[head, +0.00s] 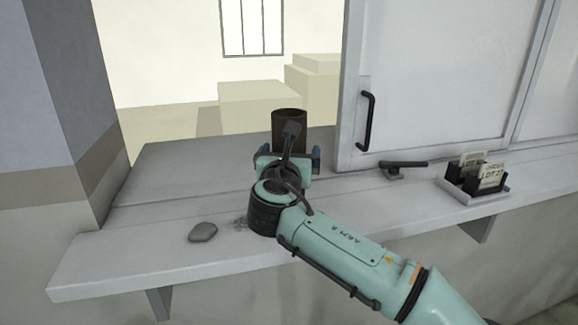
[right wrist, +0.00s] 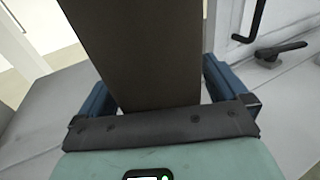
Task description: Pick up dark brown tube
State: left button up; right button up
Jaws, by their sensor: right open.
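The dark brown tube (head: 289,119) stands upright on the grey ledge in the head view, its lower part hidden behind my right gripper. In the right wrist view the tube (right wrist: 145,55) rises between the two blue fingers. My right gripper (head: 289,160) is at the tube with one finger on each side. The right wrist view shows the open jaws (right wrist: 155,95) around it, with a gap visible by the right finger; whether the left finger touches is unclear. My left gripper is in neither view.
The ledge (head: 120,255) runs below a sliding panel (head: 435,80) with a black handle (head: 367,120). A grey stone (head: 202,232) lies at the front left. A black lever (head: 402,165) and a card tray (head: 472,190) stand to the right. A wall (head: 60,90) bounds the left.

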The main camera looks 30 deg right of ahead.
jog(key=shift+s, duration=0.1)
jog(key=c, duration=1.1)
